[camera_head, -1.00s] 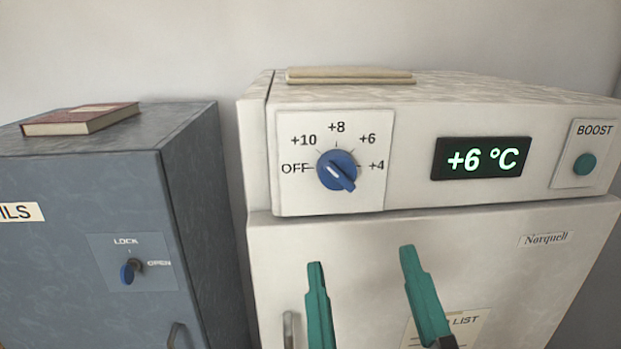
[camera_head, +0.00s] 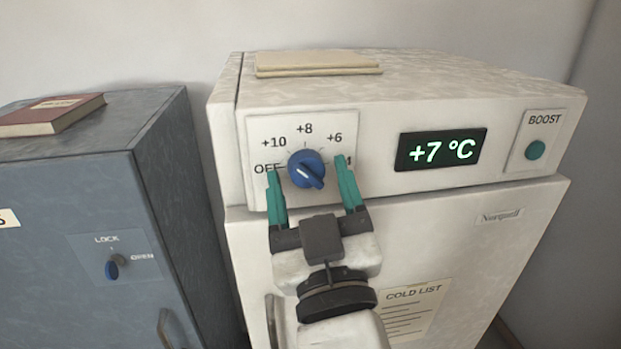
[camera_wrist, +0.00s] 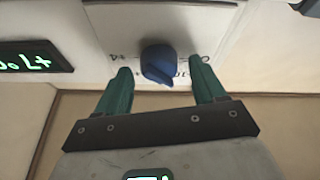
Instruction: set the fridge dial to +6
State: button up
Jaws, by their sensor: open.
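The blue fridge dial (camera_head: 306,168) sits on a pale panel marked OFF, +10, +8, +6 and +4. Its ridge slants from upper left to lower right, with a short white line on it; I cannot tell which setting it marks. My gripper (camera_head: 307,165) is open, its teal fingers on either side of the dial, with gaps visible. The right finger partly hides the +4 label. In the wrist view, the dial (camera_wrist: 158,62) lies between the fingertips, and the panel appears upside down. The fridge display (camera_head: 441,150) reads +7 °C.
The teal BOOST button (camera_head: 536,150) is at the fridge's right. A blue-grey cabinet (camera_head: 160,190) with a LOCK/OPEN knob (camera_head: 112,267) stands left, with a red book (camera_head: 50,116) on top. A pale flat item (camera_head: 318,63) lies on the fridge.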

jog(key=c, duration=1)
jog(key=shift+f, duration=0.1)
jog(key=shift+c, duration=0.2)
